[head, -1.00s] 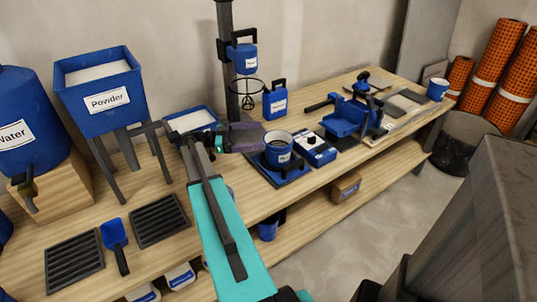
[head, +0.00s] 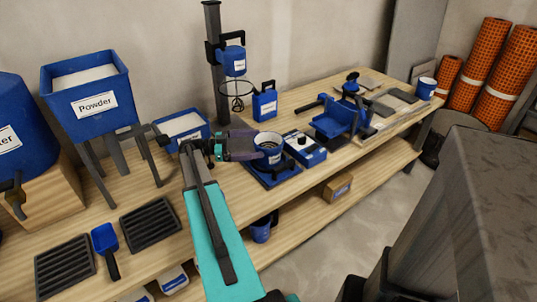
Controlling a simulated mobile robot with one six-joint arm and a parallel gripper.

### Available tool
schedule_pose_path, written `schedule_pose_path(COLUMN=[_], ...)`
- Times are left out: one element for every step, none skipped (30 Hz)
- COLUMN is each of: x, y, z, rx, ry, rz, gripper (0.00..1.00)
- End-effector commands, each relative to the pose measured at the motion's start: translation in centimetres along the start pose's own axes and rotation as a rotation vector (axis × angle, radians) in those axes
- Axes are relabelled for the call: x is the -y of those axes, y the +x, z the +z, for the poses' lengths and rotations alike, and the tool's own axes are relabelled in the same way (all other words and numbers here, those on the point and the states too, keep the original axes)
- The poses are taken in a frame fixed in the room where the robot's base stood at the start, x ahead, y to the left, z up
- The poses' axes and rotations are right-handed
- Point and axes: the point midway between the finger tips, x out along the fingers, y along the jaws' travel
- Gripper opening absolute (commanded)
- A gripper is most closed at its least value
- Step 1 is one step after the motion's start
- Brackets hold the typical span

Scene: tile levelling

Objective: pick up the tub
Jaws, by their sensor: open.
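The tub (head: 272,157) is a round blue pot with a pale rim, a dark opening and a white label. It stands upright on a blue base plate (head: 286,176) on the bench. My gripper (head: 256,146) comes in from the left, level with the tub's upper part, with its open fingers at the tub's left side. The fingertips overlap the tub's edge in this view; I cannot tell whether they touch it. Part of the tub's left side is hidden behind the gripper.
A mixer with a whisk (head: 236,88) hangs on a post behind the tub. A blue jug (head: 264,103) stands behind it, and a blue-and-white box (head: 305,149) close on its right. A blue tray (head: 182,127) of white material lies behind my arm. A powder hopper (head: 90,105) stands left.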

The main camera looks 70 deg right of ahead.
Motion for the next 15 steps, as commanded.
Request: schedule_pose_path(x=[-0.1, -0.1, -0.1, -0.1, -0.1, -0.1, -0.1, -0.1, -0.1, -0.1, -0.1, -0.1, 0.0, 0.0, 0.0], y=[0.8, 1.3, 1.9, 2.3, 2.7, 3.2, 3.5, 3.8, 4.1, 4.3, 4.4, 4.5, 4.6, 4.6, 4.7], z=[-0.1, -0.1, -0.1, -0.1, 0.0, 0.0, 0.0, 0.0, 0.0, 0.0, 0.0, 0.0, 0.0, 0.0, 0.0], rx=[0.000, 0.000, 0.000, 0.000, 0.000, 0.000, 0.000, 0.000, 0.000, 0.000, 0.000, 0.000, 0.000, 0.000, 0.000], ry=[0.000, 0.000, 0.000, -0.001, -0.001, -0.001, -0.001, -0.001, -0.001, -0.001, -0.001, 0.000, 0.000, 0.000, 0.000], rz=[0.001, 0.001, 0.002, 0.002, 0.002, 0.001, 0.001, 0.001, 0.001, 0.001, 0.001, 0.000, 0.000, 0.000, 0.000], gripper=[1.00, 1.00, 1.00, 1.00, 1.00, 1.00, 1.00, 1.00, 1.00, 1.00, 1.00, 1.00, 1.00, 1.00, 1.00])
